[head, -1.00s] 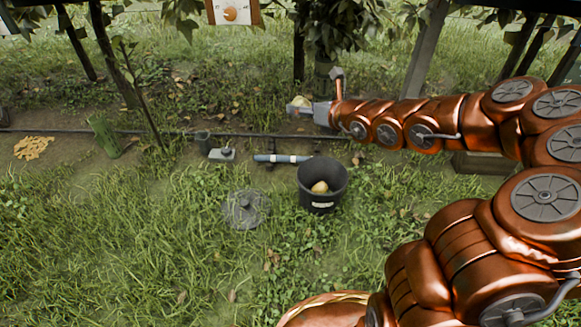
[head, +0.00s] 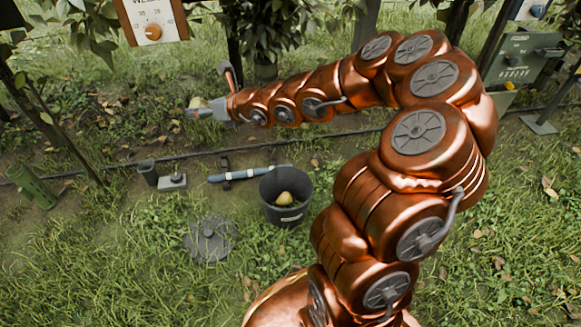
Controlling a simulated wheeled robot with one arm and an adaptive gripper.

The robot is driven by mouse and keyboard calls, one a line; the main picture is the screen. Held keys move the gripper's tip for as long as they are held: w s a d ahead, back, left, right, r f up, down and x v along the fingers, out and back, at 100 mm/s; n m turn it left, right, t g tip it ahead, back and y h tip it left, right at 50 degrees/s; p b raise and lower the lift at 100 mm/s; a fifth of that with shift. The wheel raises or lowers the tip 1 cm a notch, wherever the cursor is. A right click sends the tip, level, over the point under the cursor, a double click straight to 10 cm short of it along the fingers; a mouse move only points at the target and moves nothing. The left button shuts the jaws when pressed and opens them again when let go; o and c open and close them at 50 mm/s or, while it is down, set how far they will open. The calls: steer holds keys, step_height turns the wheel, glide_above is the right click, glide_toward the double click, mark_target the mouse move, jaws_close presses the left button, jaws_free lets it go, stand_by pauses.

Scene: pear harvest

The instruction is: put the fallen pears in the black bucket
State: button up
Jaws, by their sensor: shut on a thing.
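The black bucket (head: 267,207) stands upright on the grass in the head view, left of my arm. A yellowish pear (head: 285,198) lies inside it. My gripper (head: 197,106) is at the far end of my copper arm, above the ground beyond the bucket and to its left. It is shut on a pale yellow pear (head: 197,101), which shows small at the gripper's tip. The fingers are too small to make out clearly.
A round grey lid (head: 211,240) lies on the grass left of the bucket. A blue-grey tube (head: 240,174), a small grey box (head: 173,182), a dark cup (head: 148,171) and a green tube (head: 32,188) lie along a dark hose. A dial sign (head: 152,22) hangs above. Green equipment (head: 520,60) stands far right.

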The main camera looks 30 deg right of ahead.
steer(key=shift+w+d+f, duration=0.15)
steer(key=shift+w+d, duration=0.15)
steer(key=shift+w, duration=0.15)
steer(key=w+d+f+b, duration=0.1)
steer(key=w+d+f, duration=0.2)
steer(key=d+f, duration=0.45)
steer(key=w+d+f, duration=0.2)
steer(key=d+f, duration=0.3)
steer(key=d, duration=0.6)
steer(key=s+d+f+n+g+y+b, duration=0.1)
steer(key=s+f, duration=0.3)
steer(key=f, duration=0.5)
steer(key=s+d+f+n+g+y+b, duration=0.1)
steer(key=s+d+f+b, duration=0.1)
steer(key=f, duration=0.8)
steer(key=s+d+f+n+g+y+b, duration=0.1)
steer(key=s+d+f+n+b, duration=0.1)
steer(key=s+f, duration=0.4)
steer(key=shift+f+y+b, duration=0.4)
steer(key=shift+f, duration=1.55)
steer(key=shift+d, duration=0.1)
steer(key=o, duration=1.3)
